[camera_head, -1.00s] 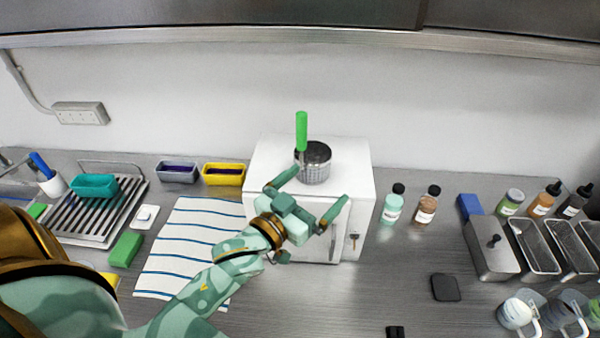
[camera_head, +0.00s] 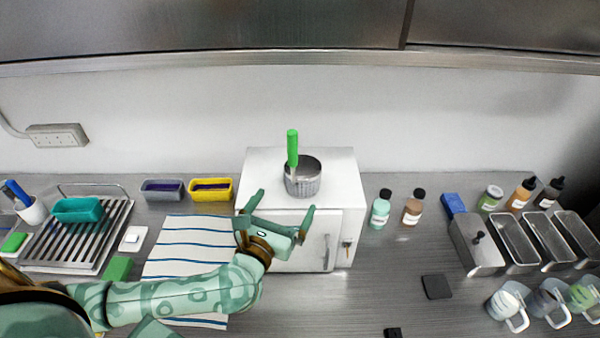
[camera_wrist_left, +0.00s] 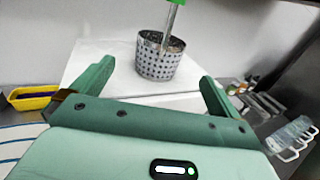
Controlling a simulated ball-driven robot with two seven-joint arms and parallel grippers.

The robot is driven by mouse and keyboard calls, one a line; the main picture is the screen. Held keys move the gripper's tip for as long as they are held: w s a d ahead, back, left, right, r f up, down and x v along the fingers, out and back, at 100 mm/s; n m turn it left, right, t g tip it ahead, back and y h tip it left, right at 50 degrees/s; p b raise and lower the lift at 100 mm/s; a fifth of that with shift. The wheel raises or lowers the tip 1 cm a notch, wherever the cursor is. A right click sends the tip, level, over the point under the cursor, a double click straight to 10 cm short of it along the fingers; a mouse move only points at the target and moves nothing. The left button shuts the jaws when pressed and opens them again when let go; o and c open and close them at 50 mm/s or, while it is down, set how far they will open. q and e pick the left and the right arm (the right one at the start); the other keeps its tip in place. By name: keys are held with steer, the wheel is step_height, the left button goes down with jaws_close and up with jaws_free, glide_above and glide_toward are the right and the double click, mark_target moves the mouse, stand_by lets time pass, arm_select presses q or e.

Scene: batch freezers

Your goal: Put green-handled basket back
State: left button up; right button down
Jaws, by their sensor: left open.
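The green-handled basket (camera_head: 303,184) is a perforated metal cup with an upright green handle (camera_head: 292,148). It stands on top of the white box-shaped freezer (camera_head: 335,168). My left gripper (camera_head: 281,207) is open and empty in front of the freezer's upper front, below and nearer than the basket. In the left wrist view the basket (camera_wrist_left: 160,62) stands beyond and between the two spread fingers, apart from them, and the top of its handle is cut off. My right gripper is not in view.
Left of the freezer are a yellow tub (camera_head: 211,189), a grey tub (camera_head: 163,189), a striped towel (camera_head: 190,243) and a drying rack (camera_head: 77,240). Right are two bottles (camera_head: 380,209), metal bins (camera_head: 513,240) and cups. A steel cabinet (camera_head: 200,30) hangs above. The front right counter is mostly clear.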

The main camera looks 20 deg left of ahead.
mark_target(294, 185)
arm_select(q)
steer(key=w, duration=0.5)
steer(key=shift+w+a+p, duration=0.15)
steer(key=shift+w+p, duration=0.1)
steer(key=shift+p, duration=0.1)
steer(key=shift+w+r, duration=0.15)
steer(key=shift+w, duration=0.2)
steer(key=w+p, duration=0.1)
steer(key=w, duration=0.3)
steer(key=shift+a, duration=0.1)
steer(key=shift+w, duration=0.3)
steer(key=shift+s, duration=0.15)
steer(key=c, duration=1.1)
steer(key=shift+c, duration=0.2)
